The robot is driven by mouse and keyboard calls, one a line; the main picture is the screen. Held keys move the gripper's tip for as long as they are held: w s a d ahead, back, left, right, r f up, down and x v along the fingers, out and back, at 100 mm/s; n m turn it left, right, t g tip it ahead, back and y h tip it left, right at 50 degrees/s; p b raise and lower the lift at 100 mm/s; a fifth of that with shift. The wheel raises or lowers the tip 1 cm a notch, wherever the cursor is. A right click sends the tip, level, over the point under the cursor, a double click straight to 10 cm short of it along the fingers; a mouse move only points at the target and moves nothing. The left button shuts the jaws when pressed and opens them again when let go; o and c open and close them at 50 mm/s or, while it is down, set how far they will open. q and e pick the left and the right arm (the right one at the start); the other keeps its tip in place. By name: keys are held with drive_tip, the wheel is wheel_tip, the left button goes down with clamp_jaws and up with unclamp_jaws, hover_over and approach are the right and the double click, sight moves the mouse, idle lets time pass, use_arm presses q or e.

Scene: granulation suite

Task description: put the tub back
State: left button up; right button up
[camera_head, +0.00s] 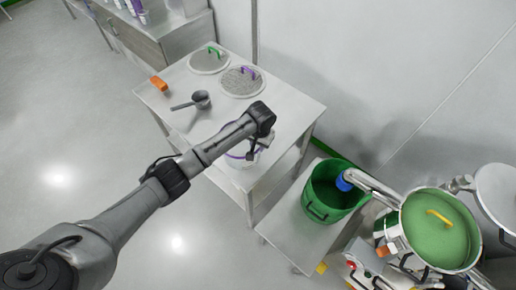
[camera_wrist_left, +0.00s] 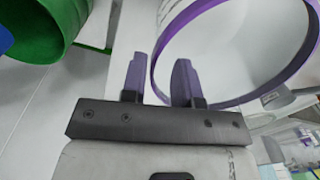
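The tub (camera_head: 240,162) is pale with a purple rim and stands at the near right part of the steel table, partly hidden by my left arm. Its purple rim (camera_wrist_left: 240,104) fills the right of the left wrist view. My left gripper (camera_head: 254,151) is over the tub. In the wrist view my left gripper (camera_wrist_left: 159,65) has its two purple-looking fingers apart. The rim's edge passes in the gap between them, with one finger on each side and no clear contact. My right gripper is not in view.
On the steel table (camera_head: 291,112) lie a grey scoop (camera_head: 201,99), an orange block (camera_head: 158,83) and two round lids with a green handle (camera_head: 214,52) and a purple handle (camera_head: 248,71). A green bin (camera_head: 331,201) stands on a lower bench at right, beside pipework.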

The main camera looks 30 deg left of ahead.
use_arm(q)
wheel_tip(320, 180, up, 7)
drive_tip(key=s+d+f+m, duration=0.1)
drive_tip(key=s+d+f, duration=0.2)
drive_tip(key=s, duration=0.2)
drive_tip(key=s+d+f+m+t+h, duration=0.1)
drive_tip(key=s+d+f, duration=0.15)
drive_tip(key=s, duration=0.35)
drive_tip(key=s+d+f+m, duration=0.1)
drive_tip(key=s+d+f, duration=0.2)
drive_tip(key=s+f, duration=0.15)
drive_tip(key=s+a+r+t, duration=0.1)
drive_tip(key=s+r, duration=0.1)
drive_tip(key=s, duration=0.8)
drive_tip(key=s+a+r+t, duration=0.1)
drive_tip(key=s+r, duration=0.2)
drive_tip(key=s, duration=0.8)
drive_tip(key=shift+a+t, duration=0.25)
drive_tip(key=shift+t, duration=0.05)
drive_tip(key=shift+w, duration=0.1)
